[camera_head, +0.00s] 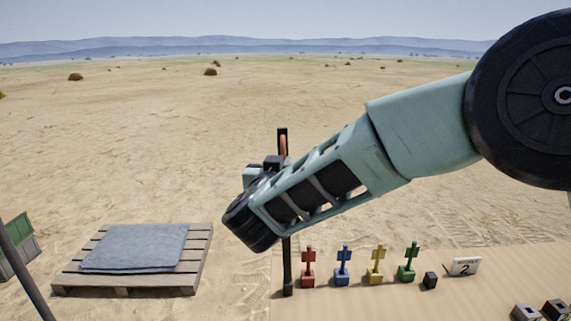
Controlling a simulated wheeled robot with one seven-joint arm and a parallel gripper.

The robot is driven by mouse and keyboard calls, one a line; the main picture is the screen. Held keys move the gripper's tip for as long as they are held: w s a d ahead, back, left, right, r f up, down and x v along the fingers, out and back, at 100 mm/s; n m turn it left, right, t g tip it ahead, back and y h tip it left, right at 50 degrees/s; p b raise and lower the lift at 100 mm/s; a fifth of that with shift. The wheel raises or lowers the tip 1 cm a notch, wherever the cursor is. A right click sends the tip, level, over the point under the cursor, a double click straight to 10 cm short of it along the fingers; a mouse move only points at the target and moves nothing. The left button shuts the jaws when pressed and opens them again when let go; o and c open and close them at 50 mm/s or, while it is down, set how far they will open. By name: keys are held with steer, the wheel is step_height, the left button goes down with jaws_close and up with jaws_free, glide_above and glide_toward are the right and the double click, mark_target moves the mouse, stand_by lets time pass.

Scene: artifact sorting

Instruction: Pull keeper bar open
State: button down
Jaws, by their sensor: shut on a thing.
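A black upright post (287,268) stands at the left edge of the tan table, its middle hidden behind my arm. A small orange part (283,147) shows near the top of the post, just beyond my wrist; it seems to belong to the keeper bar, whose full shape is hidden. My gripper (270,164) is at the post's upper part, mostly covered by my dark wrist. Its fingertips do not show clearly. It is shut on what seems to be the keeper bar. I cannot tell how far open the bar is.
Red (308,268), blue (343,266), yellow (376,266) and green (408,264) pieces stand in a row on the table (440,300), beside a black block (430,281) and a "2" sign (463,266). A wooden pallet (125,282) with a grey mat (135,247) lies left.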

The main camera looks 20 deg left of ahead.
steer(key=shift+f, duration=0.1)
steer(key=c, duration=1.5)
jaws_free()
steer(key=s+d+b, duration=0.1)
steer(key=s+b, duration=0.5)
steer(key=s, duration=1.1)
steer(key=shift+s+d, duration=0.15)
steer(key=shift+d, duration=0.25)
